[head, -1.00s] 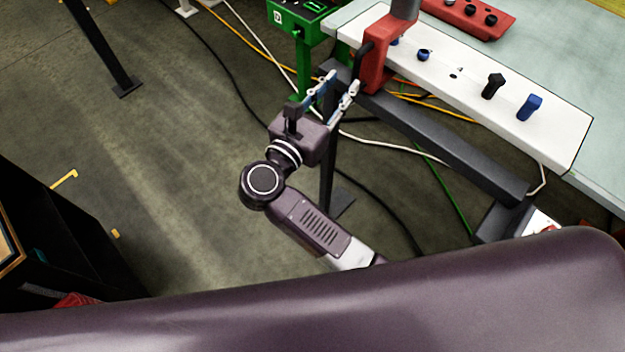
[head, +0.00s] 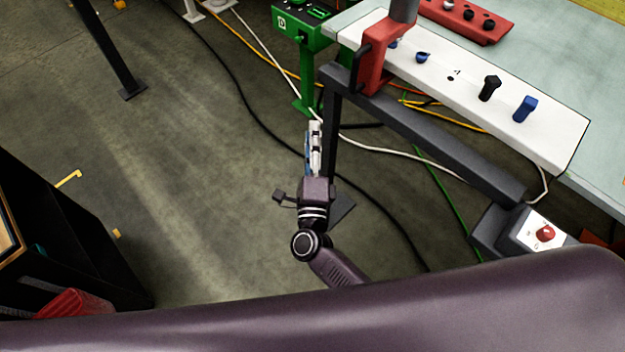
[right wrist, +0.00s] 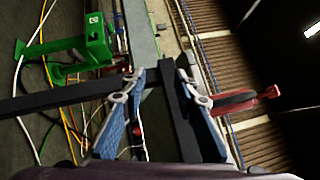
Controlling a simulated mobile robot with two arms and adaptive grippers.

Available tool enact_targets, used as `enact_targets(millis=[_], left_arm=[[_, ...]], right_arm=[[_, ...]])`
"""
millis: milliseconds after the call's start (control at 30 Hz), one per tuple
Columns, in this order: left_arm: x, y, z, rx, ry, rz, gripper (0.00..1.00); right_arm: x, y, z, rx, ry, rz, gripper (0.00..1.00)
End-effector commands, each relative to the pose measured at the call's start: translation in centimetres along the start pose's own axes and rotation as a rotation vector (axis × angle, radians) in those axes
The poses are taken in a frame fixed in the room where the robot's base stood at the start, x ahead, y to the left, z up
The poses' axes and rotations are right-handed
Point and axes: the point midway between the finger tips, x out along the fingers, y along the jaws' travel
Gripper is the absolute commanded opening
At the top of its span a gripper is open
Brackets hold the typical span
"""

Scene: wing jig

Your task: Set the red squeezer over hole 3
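The red squeezer (head: 375,68) stands at the left end of the white board (head: 560,145) in the head view, with a dark handle on its left side and a grey part on top. A small dark hole (head: 451,78) shows bare on the board; its number is too small to read. My right gripper (head: 314,128) is below and left of the squeezer, apart from it, and points up in the picture. In the right wrist view, its blue-padded fingers (right wrist: 158,80) are spread with nothing clearly held between them. My left gripper is not in view.
A blue ring (head: 422,57), a black clamp (head: 489,88) and a blue clamp (head: 525,109) sit on the board. A green stand (head: 303,25) is left of the board. A dark frame (head: 425,130) and leg are close to my right gripper. Cables cross the floor.

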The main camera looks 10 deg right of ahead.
Motion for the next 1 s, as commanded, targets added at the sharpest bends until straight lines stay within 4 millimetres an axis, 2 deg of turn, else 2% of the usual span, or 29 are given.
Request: enact_targets(millis=[100,533,733,1000], left_arm=[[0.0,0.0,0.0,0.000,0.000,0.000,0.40],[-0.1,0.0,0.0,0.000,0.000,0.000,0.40],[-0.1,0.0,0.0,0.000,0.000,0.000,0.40],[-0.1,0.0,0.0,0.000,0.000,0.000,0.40]], right_arm=[[-0.9,2.5,-0.2,-0.105,-0.046,0.050,0.28],[-4.2,9.5,-1.1,-0.379,-0.184,0.191,0.28],[-5.2,11.3,-1.5,-0.448,-0.221,0.228,0.28],[-5.6,11.8,-1.6,-0.468,-0.234,0.239,0.28]])
